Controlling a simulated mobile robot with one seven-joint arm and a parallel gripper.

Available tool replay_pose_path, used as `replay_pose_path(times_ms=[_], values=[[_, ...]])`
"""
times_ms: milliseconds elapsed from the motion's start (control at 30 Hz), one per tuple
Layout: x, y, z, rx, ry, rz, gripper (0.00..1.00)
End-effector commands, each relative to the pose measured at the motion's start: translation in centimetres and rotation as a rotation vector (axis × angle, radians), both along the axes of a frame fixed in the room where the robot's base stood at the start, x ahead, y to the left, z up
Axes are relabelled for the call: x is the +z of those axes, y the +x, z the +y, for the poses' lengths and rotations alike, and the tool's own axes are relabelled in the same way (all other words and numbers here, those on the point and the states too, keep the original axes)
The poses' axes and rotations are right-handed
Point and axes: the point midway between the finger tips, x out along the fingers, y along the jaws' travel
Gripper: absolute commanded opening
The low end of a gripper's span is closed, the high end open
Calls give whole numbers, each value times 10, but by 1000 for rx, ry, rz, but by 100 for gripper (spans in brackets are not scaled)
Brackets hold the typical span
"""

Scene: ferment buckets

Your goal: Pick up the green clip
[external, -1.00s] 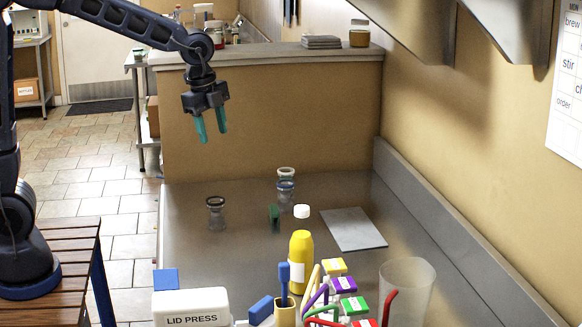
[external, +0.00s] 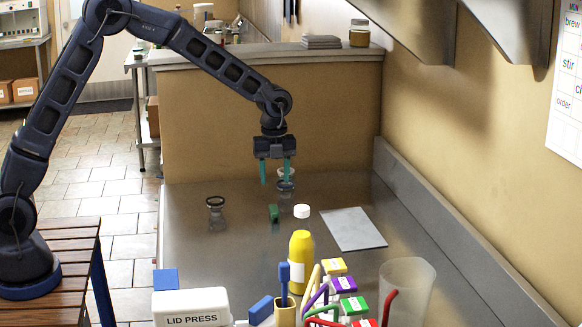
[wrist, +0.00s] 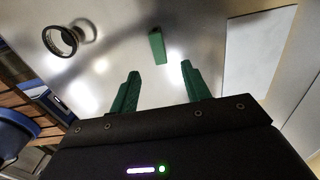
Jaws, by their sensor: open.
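The green clip (external: 273,213) is a small dark green block standing on the metal counter, left of the white cap. My gripper (external: 275,172) points down with teal fingers, above and behind the clip. In the wrist view my gripper (wrist: 160,80) has its two green fingers spread wide apart with nothing between them. Its fingers do not touch the clip.
A white cap (external: 301,211), a yellow bottle (external: 301,258) and a grey plate (external: 351,228) are to the right. Counter left of the clip is mostly clear.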

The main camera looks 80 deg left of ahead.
Motion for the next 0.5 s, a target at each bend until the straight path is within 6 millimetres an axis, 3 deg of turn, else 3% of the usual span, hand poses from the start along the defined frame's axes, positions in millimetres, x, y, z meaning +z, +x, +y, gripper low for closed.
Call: replay_pose_path(times_ms=[500], values=[[-56, 0, 0, -2, 0, 1, 47]])
